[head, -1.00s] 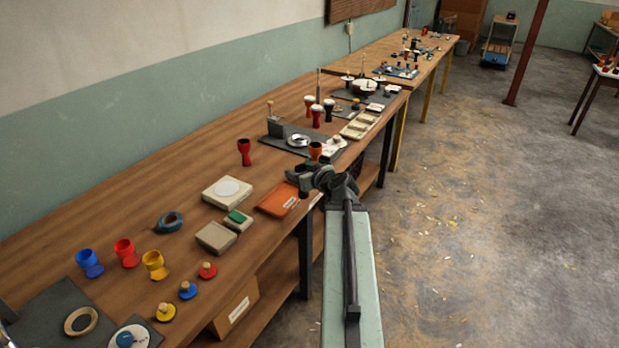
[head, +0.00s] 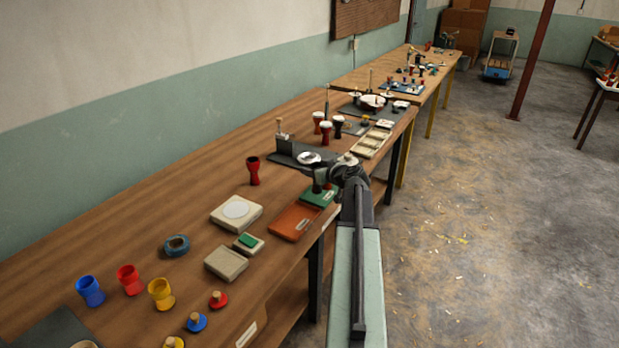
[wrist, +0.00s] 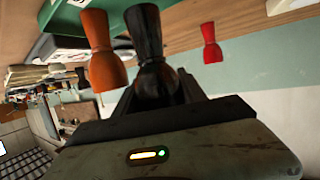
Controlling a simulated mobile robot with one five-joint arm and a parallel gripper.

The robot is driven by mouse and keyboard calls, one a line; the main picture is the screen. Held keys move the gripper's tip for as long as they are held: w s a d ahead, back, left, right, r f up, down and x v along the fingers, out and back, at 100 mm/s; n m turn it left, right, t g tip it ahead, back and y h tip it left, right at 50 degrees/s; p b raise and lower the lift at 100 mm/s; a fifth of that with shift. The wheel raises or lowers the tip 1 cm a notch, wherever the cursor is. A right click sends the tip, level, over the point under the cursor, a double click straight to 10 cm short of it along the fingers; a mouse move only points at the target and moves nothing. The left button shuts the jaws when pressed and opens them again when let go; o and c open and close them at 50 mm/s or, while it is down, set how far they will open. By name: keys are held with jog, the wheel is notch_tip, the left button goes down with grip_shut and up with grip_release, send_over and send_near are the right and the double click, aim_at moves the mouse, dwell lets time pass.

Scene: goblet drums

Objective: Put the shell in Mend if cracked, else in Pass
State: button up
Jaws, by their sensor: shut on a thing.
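My gripper (head: 322,180) is shut on a dark, near-black goblet shell (wrist: 148,40), which shows upside down in the wrist view between the fingers. In the head view the held shell (head: 318,181) is over or at the green tray (head: 318,197); I cannot tell whether it touches. No crack can be made out on the side I see. The orange tray (head: 292,222) lies just nearer than the green one. Both carry white labels too small to read. An orange shell (wrist: 103,52) stands close beside the held one in the wrist view; my arm seems to hide it in the head view.
A red shell (head: 253,170) stands left of my gripper. A pale block with a round disc (head: 236,210), a beige box (head: 226,262) and a small green-topped pad (head: 248,242) lie nearer. Several shells and a dark mat (head: 290,152) are beyond.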

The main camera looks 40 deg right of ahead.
notch_tip(320, 180, down, 4)
jog(key=b, duration=0.3)
jog(key=shift+s+d, duration=0.1)
jog(key=shift+d, duration=0.05)
jog(key=shift+a+r, duration=0.2)
jog(key=shift+r, duration=0.1)
jog(key=shift+f, duration=0.2)
jog(key=o, duration=1.2)
jog(key=shift+o, duration=0.2)
jog(key=shift+r, duration=0.1)
jog(key=shift+r, duration=0.3)
jog(key=p+v, duration=0.4)
jog(key=v, duration=0.7)
jog(key=shift+s, duration=0.35)
